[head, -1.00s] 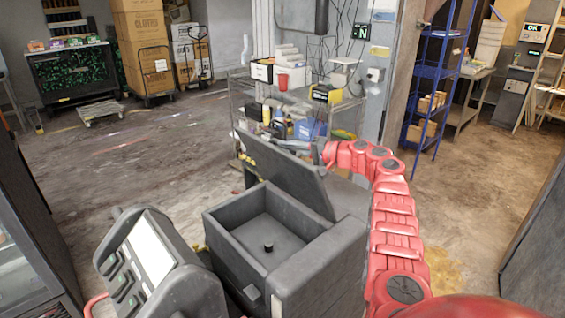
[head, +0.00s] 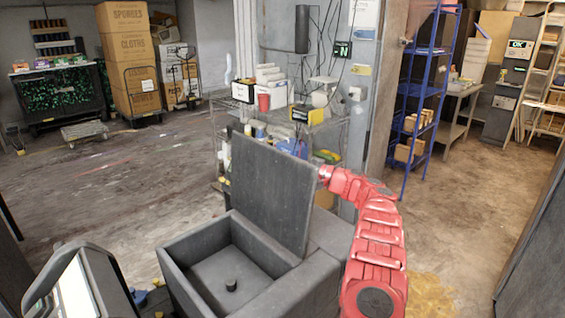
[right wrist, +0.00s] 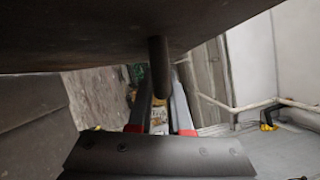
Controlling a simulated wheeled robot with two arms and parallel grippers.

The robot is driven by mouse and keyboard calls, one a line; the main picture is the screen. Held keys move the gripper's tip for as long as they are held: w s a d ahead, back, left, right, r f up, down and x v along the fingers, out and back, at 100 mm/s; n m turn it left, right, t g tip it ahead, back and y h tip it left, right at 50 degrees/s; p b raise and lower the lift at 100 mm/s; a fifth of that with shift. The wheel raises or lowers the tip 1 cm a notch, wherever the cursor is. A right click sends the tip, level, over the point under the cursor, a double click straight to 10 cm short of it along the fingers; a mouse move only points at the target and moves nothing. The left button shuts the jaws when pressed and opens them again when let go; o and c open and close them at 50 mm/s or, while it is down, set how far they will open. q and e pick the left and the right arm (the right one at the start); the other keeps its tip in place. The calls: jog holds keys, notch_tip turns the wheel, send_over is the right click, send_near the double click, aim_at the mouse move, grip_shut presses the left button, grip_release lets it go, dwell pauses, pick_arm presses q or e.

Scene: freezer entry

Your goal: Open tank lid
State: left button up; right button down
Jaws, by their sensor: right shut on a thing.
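The tank (head: 181,269) is a dark grey box at the lower middle of the head view. Its inside is visible, with a small dark knob (head: 231,285) on the floor. The tank lid (head: 270,188) stands raised, near upright, along the tank's far right side. My right gripper (head: 323,174) is at the lid's right edge, its fingers partly hidden behind the lid. In the right wrist view, the lid (right wrist: 110,35) fills the top and a dark peg-like handle (right wrist: 158,65) comes down between the fingers (right wrist: 161,118), which are shut on it. My left gripper is not in view.
A grey console with a screen (head: 75,290) stands at the lower left, beside the tank. Behind the lid is a wire shelf (head: 335,135) with boxes and bottles. A blue rack (head: 428,100) stands to the right.

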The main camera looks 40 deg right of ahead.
dwell(0.3)
jog(key=c, duration=0.8)
grip_release()
jog(key=shift+c, duration=0.2)
jog(key=shift+s+d+f, duration=0.1)
jog(key=shift+s, duration=0.05)
jog(key=b+v, duration=0.4)
jog(key=v, duration=1.3)
jog(key=shift+s+f, duration=0.1)
jog(key=shift+s, duration=0.05)
